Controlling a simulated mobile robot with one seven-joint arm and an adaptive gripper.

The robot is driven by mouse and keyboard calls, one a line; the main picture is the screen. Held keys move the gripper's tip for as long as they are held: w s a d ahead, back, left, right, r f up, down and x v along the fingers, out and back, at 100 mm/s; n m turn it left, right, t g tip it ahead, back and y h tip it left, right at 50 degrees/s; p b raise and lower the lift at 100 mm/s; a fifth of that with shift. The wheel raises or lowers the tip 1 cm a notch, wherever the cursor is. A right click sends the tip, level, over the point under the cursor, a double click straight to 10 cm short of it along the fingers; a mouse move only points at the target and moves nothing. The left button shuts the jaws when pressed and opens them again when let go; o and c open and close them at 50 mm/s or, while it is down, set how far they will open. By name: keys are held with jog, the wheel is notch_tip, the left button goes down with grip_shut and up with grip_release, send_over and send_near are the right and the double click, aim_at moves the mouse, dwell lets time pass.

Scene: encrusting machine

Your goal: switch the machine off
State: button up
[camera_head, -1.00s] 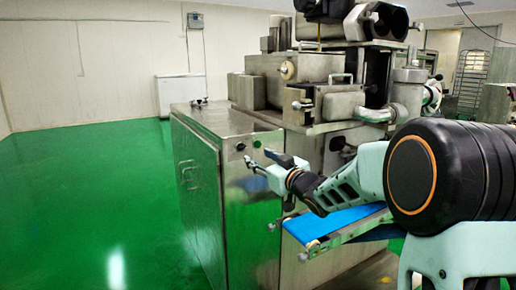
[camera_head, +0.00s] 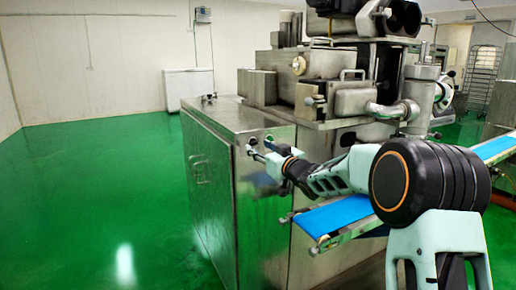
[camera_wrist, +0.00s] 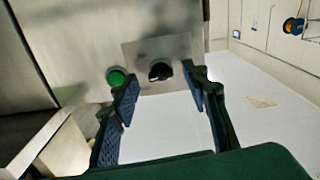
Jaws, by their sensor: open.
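The encrusting machine (camera_head: 265,215) is a steel cabinet with metal housings on top. In the wrist view its panel carries a black rotary knob (camera_wrist: 160,70) and a green button (camera_wrist: 117,78) to the left of it. My gripper (camera_wrist: 161,88) is open, with one blue-padded finger on each side of the knob. The left finger overlaps the edge of the green button. I cannot tell whether either finger touches the knob. In the head view my gripper (camera_head: 260,149) is at the upper front corner of the cabinet and partly hides the controls.
A blue conveyor belt (camera_head: 335,214) sticks out from the machine below my arm. Open green floor (camera_head: 90,200) lies to the left. A white chest (camera_head: 188,88) stands at the back wall, and a rack (camera_head: 481,72) stands at the far right.

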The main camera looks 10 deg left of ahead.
jog(key=shift+x, duration=0.9)
jog(key=shift+c, duration=0.6)
grip_shut()
